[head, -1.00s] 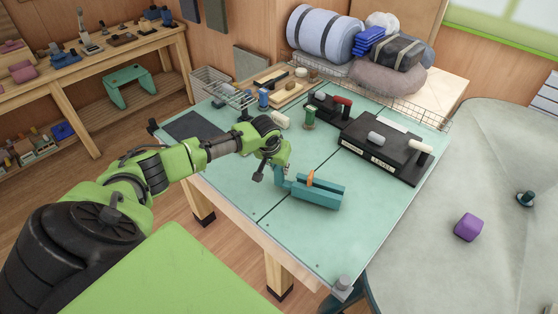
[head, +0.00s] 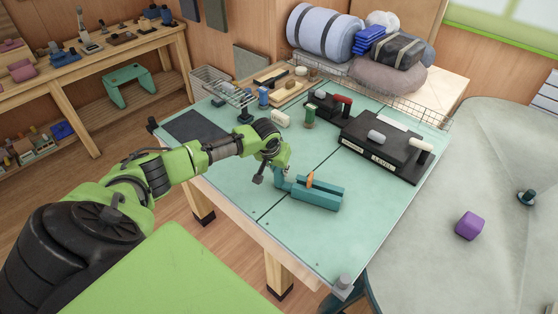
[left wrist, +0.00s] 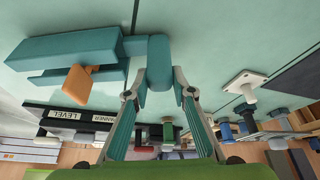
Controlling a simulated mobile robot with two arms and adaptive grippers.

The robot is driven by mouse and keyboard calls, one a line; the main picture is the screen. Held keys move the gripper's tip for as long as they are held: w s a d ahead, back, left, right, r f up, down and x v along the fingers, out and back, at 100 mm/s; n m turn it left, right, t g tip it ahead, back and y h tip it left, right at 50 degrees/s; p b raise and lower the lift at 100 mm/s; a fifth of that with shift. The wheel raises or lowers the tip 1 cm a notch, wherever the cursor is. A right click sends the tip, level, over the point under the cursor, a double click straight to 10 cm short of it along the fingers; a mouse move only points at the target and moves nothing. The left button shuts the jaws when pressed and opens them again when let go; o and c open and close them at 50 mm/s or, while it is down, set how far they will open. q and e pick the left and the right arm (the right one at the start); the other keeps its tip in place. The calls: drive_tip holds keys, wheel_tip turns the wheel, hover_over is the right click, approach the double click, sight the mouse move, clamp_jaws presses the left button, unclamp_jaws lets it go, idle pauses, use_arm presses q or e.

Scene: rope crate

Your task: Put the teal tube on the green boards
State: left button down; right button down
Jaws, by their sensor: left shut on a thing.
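A teal tube-like piece (left wrist: 160,62) is between the fingertips of my left gripper (left wrist: 160,92) in the left wrist view. My left gripper (head: 279,176) is shut on it, low over the tabletop in the head view. The piece joins a longer, slotted teal block (head: 318,194) with an orange part (head: 310,179) standing up from it. The block also shows in the left wrist view (left wrist: 75,47). I cannot tell whether it touches the surface. The pale green boards (head: 245,185) form the tabletop, with a dark seam between them. My right gripper is not in view.
A black box marked LEVEL (head: 382,150) stands at the right of the tabletop. A green spool (head: 309,117) and small items stand behind. A wire basket (head: 222,85) is at the back left. The front left boards are clear. A purple cube (head: 469,226) lies on the grey surface at right.

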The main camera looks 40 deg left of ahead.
use_arm(q)
drive_tip(key=shift+f, duration=0.3)
drive_tip(key=c, duration=1.6)
unclamp_jaws()
drive_tip(key=shift+c, duration=0.2)
drive_tip(key=v, duration=1.2)
